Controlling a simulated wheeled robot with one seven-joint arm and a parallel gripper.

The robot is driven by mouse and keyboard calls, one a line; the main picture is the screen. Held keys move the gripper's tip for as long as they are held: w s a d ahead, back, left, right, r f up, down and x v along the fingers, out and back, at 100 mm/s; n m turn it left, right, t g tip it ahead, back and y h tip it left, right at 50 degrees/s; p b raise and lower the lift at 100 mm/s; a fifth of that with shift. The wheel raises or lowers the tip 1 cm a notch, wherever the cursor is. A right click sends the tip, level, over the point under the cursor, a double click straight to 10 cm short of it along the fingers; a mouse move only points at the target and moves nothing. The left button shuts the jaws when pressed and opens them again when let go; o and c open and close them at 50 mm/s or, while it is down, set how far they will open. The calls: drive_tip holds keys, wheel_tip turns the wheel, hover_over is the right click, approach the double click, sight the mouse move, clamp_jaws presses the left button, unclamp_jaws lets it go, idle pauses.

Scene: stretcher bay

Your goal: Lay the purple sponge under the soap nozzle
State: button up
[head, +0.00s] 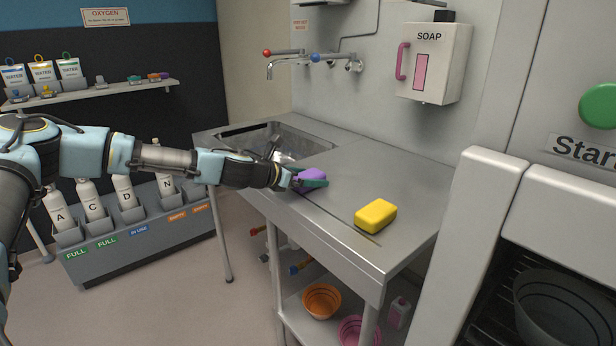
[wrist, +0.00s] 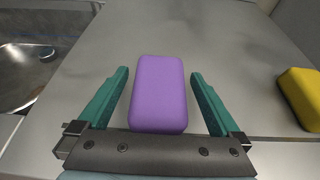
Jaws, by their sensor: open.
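The purple sponge (head: 311,174) lies on the steel counter, to the right of the sink. In the wrist view the purple sponge (wrist: 158,92) sits between the two teal fingers of my gripper (wrist: 159,88), with a gap on each side. My gripper (head: 310,181) is open around it. The soap dispenser (head: 434,62) is a white wall box with a pink handle, at the back right above the counter. Its nozzle (head: 422,102) is a small part at the underside of the box.
A yellow sponge (head: 376,216) lies on the counter (head: 400,180) to the right; it also shows in the wrist view (wrist: 302,97). The sink (head: 275,141) is at the left, with a tap (head: 290,61) above. The counter below the dispenser is clear. A white machine (head: 480,200) stands at right.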

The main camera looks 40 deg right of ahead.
drive_tip(key=shift+d+f, duration=0.3)
drive_tip(key=shift+d, duration=0.35)
drive_tip(key=shift+c, duration=0.4)
drive_tip(key=c, duration=1.4)
drive_tip(key=shift+o, duration=0.2)
drive_tip(key=shift+r, duration=0.1)
wheel_tip(320, 180, up, 28)
drive_tip(key=b, duration=0.1)
